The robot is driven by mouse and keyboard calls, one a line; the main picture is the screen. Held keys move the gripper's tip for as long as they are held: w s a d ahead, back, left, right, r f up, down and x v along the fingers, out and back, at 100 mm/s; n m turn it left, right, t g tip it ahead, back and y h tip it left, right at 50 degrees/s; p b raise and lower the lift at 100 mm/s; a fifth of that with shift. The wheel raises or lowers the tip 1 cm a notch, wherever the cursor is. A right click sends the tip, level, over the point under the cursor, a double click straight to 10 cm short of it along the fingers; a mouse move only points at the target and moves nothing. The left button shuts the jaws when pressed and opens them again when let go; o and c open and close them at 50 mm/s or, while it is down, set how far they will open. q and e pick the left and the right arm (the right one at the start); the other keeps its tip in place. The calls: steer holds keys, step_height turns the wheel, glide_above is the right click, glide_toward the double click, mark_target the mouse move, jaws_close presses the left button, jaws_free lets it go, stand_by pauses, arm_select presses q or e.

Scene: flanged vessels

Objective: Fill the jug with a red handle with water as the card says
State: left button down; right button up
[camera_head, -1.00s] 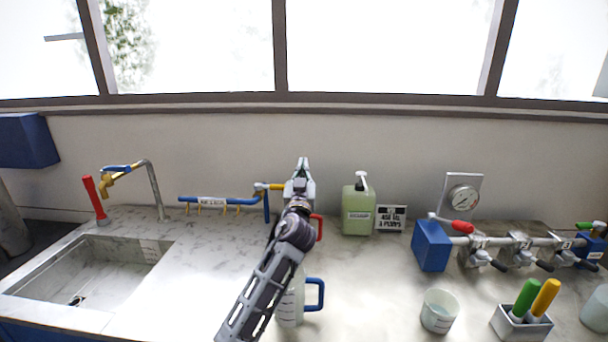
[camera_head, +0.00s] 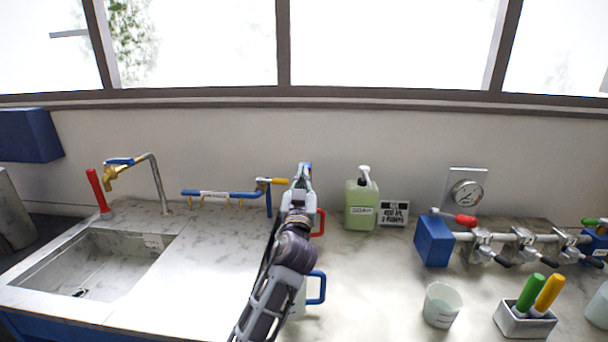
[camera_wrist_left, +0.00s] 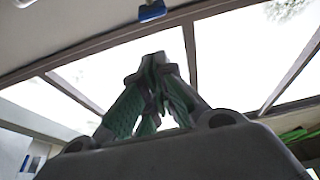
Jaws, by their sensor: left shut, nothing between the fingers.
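The jug with a red handle (camera_head: 320,222) stands on the counter behind my left arm; only its handle shows clearly and its body is hidden. My left gripper (camera_head: 303,172) points up and away above it, shut and empty; its green-padded fingers meet in the left wrist view (camera_wrist_left: 158,62). A small blue piece (camera_head: 308,166) shows at the fingertips, and a blue part (camera_wrist_left: 152,11) shows beyond them in the wrist view. A yellow lever (camera_head: 272,181) on a blue pipe is just left of the gripper. The card (camera_head: 394,213) reads about 450 ML, 2 pumps. My right gripper is out of view.
A green pump bottle (camera_head: 361,204) stands left of the card. A blue-handled jug (camera_head: 317,287) is partly behind my forearm. A sink (camera_head: 95,262) with a tap (camera_head: 155,180) is at left. A beaker (camera_head: 441,305), brush holder (camera_head: 521,322) and valve manifold (camera_head: 500,240) are at right.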

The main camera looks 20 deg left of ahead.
arm_select(q)
steer(key=shift+v, duration=0.9)
